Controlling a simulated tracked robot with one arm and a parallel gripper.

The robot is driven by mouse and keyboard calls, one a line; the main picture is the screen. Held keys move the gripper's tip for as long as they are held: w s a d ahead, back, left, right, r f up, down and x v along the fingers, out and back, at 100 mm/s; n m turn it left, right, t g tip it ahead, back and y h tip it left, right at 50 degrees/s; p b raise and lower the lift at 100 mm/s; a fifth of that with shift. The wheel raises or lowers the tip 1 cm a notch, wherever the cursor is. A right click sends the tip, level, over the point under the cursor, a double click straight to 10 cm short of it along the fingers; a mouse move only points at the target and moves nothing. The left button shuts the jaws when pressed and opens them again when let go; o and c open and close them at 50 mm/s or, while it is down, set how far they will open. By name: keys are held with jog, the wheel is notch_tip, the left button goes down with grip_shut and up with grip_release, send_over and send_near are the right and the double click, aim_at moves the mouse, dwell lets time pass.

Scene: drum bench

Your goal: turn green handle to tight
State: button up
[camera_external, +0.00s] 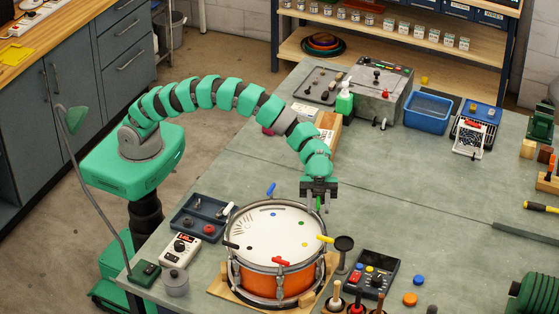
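The drum (278,228) has a pale head, a metal rim and an orange shell. It stands on a wooden base on the bench. Coloured handles sit around its rim: blue (271,188), yellow (325,239), red (280,261) and black (231,246). The green handle (318,204) is at the rim's back right, mostly hidden by my gripper (319,205). My gripper points down over it, with a finger on either side. Whether the fingers touch the handle is too small to tell.
A black round-topped stand (343,244) is close to the drum's right. A control box (372,272) is at front right. A dark tray (201,217) and a white meter box (180,250) are at left. The bench right of my gripper is clear.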

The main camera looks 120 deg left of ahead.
jog(key=shift+w+d, duration=0.2)
jog(key=shift+d, duration=0.3)
jog(key=shift+r, duration=0.1)
grip_shut()
jog(key=shift+b, duration=0.4)
jog(key=shift+r+m+g+h+b, duration=0.1)
jog(key=shift+m+g+h+b, duration=0.4)
jog(key=shift+g+b, duration=0.4)
jog(key=shift+r+m+g+b, duration=0.25)
jog(key=shift+m+g+b, duration=0.1)
jog(key=shift+m+g, duration=0.2)
jog(key=shift+g, duration=0.35)
